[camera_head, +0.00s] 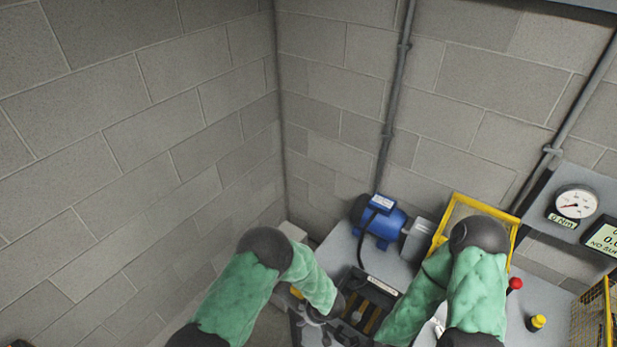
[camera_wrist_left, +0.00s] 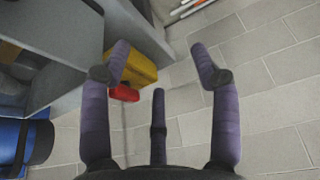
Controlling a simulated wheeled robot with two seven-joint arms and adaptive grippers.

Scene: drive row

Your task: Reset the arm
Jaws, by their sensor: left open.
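My left arm comes in from the left in the head view, in a green sleeve, bent at a dark elbow. Its left gripper (camera_head: 325,330) is low in the picture beside the dark tray, and partly cut off by the bottom edge. In the left wrist view the left gripper (camera_wrist_left: 158,62) has its purple-grey fingers spread apart, with nothing between them. My right arm, also green-sleeved, is bent in front of the yellow frame. Its gripper does not show.
A blue motor (camera_head: 380,222) stands on the grey bench (camera_head: 334,246). A dark slotted tray (camera_head: 377,299) lies before it. A yellow frame (camera_head: 438,236), red knob (camera_head: 515,283), yellow button (camera_head: 537,322) and gauge (camera_head: 575,203) are right. Block walls meet behind. The wrist view shows a yellow box (camera_wrist_left: 143,70).

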